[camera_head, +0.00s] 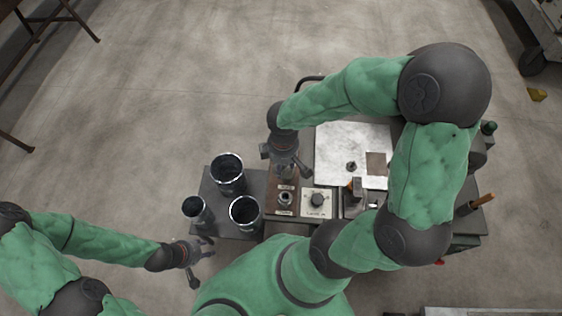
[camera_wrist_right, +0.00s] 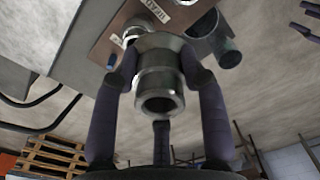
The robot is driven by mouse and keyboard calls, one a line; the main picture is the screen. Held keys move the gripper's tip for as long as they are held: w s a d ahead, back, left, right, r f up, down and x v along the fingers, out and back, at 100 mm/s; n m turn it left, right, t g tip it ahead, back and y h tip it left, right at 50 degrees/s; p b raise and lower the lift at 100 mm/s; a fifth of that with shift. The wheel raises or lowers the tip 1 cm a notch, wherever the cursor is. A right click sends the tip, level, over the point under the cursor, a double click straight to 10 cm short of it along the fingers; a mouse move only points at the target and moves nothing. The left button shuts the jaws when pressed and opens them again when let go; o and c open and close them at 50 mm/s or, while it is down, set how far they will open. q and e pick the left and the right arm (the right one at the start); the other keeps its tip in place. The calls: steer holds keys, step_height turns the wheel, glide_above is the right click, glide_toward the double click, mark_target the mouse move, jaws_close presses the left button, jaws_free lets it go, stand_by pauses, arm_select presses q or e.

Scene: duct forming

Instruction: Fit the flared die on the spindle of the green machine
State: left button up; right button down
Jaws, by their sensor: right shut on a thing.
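My right gripper (camera_head: 286,168) is over the brown board (camera_head: 273,190) left of the white top. In the right wrist view, my right gripper (camera_wrist_right: 158,80) is shut on a stepped metal die (camera_wrist_right: 159,88). The die has a hollow bore and a wider far end, with a finger on each side. A small dark upright post (camera_head: 351,166) stands on the white top (camera_head: 335,145) of the machine; I cannot tell whether it is the spindle. My right arm covers part of the machine. My left gripper (camera_head: 203,261) is open and empty at lower left.
Another metal piece (camera_head: 285,198) sits on the labelled brown board. A box with a black dial (camera_head: 317,200) is beside it. Three dark cylinders with bright rims (camera_head: 228,172) stand on a dark table (camera_head: 213,226) at left.

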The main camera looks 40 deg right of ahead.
steer(key=d+m+p, duration=0.1)
steer(key=d+p, duration=0.2)
steer(key=d, duration=0.3)
steer(key=m+p, duration=0.3)
steer(key=p, duration=0.5)
glide_above(354, 162)
step_height(354, 162, down, 5)
steer(key=shift+w+r, duration=0.1)
steer(key=shift+f+b, duration=2.85)
steer(key=shift+f, duration=0.7)
steer(key=shift+f, duration=0.3)
steer(key=c, duration=0.6)
jaws_free()
steer(key=shift+r, duration=0.1)
step_height(354, 162, up, 12)
steer(key=shift+f, duration=0.1)
